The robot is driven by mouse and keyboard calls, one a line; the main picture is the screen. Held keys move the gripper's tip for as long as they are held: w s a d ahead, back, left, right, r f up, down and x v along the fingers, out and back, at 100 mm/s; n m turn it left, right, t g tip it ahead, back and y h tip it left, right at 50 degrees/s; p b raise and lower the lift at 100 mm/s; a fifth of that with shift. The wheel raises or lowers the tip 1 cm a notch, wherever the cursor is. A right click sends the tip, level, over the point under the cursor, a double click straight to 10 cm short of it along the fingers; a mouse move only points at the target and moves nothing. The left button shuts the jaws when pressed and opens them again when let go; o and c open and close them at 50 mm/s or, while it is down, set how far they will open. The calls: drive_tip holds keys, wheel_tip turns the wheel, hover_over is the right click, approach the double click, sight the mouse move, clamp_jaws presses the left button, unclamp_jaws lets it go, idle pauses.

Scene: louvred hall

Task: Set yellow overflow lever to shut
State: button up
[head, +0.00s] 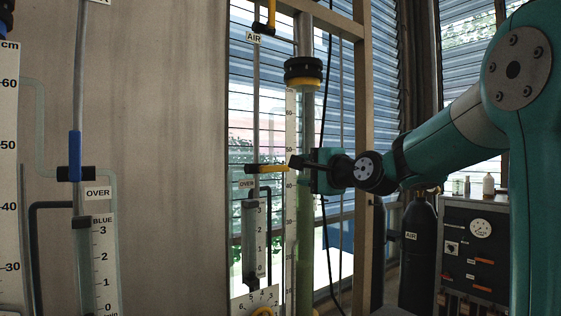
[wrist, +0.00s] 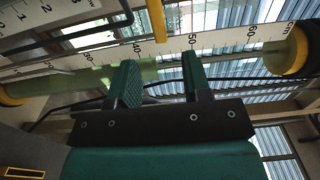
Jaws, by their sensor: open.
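The yellow overflow lever (head: 270,168) lies sideways from its dark valve body (head: 252,169), across the thin upright pipe, just above a label reading OVER (head: 248,184). My gripper (head: 300,170) is at the lever's right end, in front of the green tube, seen from the side. In the wrist view the lever (wrist: 157,18) comes down from the top edge, its free end near the gap between my two open fingers (wrist: 158,62). I see no contact with either finger. The valve body is out of the wrist view.
The clear tube (head: 305,120) with green liquid and its scale stands right behind my gripper. A black cable hangs beside it. Another yellow lever (head: 271,14) is above, by the AIR label. A blue lever (head: 75,155) stands upright at left. A black cylinder (head: 418,250) stands lower right.

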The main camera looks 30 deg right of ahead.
sight(282, 169)
drive_tip(key=w+p, duration=0.1)
drive_tip(key=w, duration=0.3)
drive_tip(key=w+p, duration=0.2)
drive_tip(key=w, duration=0.1)
drive_tip(key=shift+w+a, duration=0.2)
drive_tip(key=shift+w, duration=0.2)
drive_tip(key=shift+f, duration=0.1)
drive_tip(key=shift+w+p, duration=0.3)
drive_tip(key=shift+w, duration=0.5)
clamp_jaws()
idle(0.5)
